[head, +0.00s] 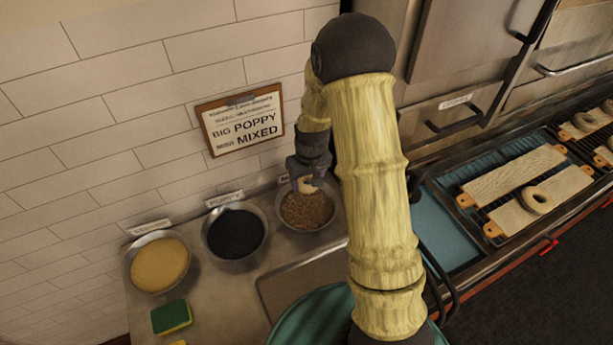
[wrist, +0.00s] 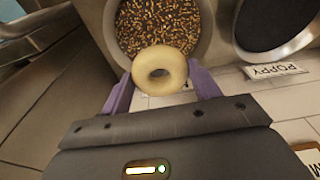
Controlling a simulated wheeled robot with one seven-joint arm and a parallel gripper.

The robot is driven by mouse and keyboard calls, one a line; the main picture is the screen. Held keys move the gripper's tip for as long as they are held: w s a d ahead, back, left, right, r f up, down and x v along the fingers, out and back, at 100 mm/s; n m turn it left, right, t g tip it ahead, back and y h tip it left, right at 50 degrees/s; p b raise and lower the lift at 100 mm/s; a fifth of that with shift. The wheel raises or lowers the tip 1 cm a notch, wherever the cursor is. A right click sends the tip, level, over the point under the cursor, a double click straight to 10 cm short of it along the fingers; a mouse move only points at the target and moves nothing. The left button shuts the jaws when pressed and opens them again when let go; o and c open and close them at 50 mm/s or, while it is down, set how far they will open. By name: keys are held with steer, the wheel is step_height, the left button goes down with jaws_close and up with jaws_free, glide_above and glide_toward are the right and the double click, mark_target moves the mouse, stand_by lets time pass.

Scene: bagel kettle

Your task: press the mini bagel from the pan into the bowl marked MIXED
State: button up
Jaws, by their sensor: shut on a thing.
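My gripper (head: 307,178) is shut on a plain pale mini bagel (head: 306,187), at the bowl of mixed brown seeds (head: 334,222). In the wrist view the bagel (wrist: 144,62) sits between the two purple fingers of my gripper (wrist: 160,78), hole facing the camera. It overlaps the near rim of the mixed-seed bowl (wrist: 111,22) in that view. I cannot tell whether the bagel touches the seeds. The bowl's label is mostly hidden behind my gripper. I cannot make out the pan for certain.
A bowl of black seeds (head: 235,232) labelled POPPY and a bowl of pale seeds (head: 159,262) stand to the left. A wall sign (head: 241,119) reads BIG POPPY, MINI MIXED. A green-yellow sponge (head: 171,317) lies in front. Boards with bagels (head: 545,198) lie on a rack at right.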

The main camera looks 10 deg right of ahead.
mark_target(307, 206)
steer(key=shift+f, duration=0.1)
steer(key=shift+f+b, duration=3.7)
steer(key=shift+f, duration=1.35)
steer(key=shift+f, duration=0.4)
steer(key=shift+r, duration=0.2)
step_height(307, 206, up, 10)
steer(key=p, duration=0.7)
steer(key=shift+f, duration=0.15)
